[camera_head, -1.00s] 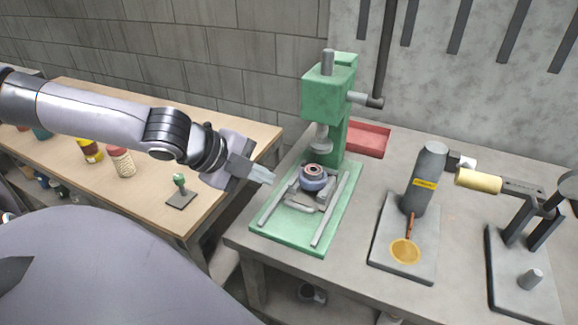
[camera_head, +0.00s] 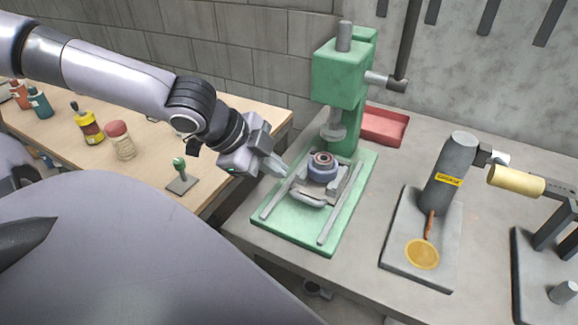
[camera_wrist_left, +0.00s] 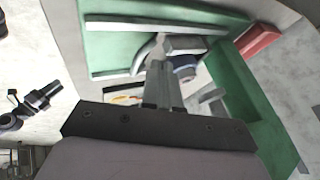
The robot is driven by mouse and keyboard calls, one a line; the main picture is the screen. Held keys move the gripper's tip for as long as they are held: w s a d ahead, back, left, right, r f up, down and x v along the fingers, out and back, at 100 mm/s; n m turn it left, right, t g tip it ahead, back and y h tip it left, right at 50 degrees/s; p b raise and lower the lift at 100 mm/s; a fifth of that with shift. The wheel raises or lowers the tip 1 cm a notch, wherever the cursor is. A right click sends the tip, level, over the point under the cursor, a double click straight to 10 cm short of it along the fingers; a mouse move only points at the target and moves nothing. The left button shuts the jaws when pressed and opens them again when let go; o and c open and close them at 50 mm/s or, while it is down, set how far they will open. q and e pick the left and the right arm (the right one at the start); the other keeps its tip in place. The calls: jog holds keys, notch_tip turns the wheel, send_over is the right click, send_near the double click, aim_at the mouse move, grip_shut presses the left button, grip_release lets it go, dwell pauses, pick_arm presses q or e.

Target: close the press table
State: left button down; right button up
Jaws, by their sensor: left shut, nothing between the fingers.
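The green press (camera_head: 341,75) stands on the grey bench, with its ram above a green base (camera_head: 290,235). Two grey rails run along the base. Between them sits the sliding press table (camera_head: 312,199), a grey plate with a handle at its front, carrying a round blue-grey part (camera_head: 322,167). My left gripper (camera_head: 282,172) is shut and empty, just left of the press table near the left rail. In the left wrist view the shut fingers (camera_wrist_left: 160,80) point towards the table's handle and the round part; I cannot tell whether they touch. My right gripper is not in view.
A grey tool with a yellow label (camera_head: 447,180) stands on a plate to the right. A wooden table (camera_head: 75,150) with bottles is at the left. The press's lever (camera_head: 405,45) rises at its right.

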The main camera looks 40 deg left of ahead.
aim_at(304, 187)
pick_arm(q)
jog(key=shift+b+x, duration=1.15)
jog(key=shift+x, duration=0.65)
jog(key=shift+w+d+f+b, duration=0.15)
jog(key=shift+w+f+b, duration=0.25)
jog(key=shift+f, duration=0.1)
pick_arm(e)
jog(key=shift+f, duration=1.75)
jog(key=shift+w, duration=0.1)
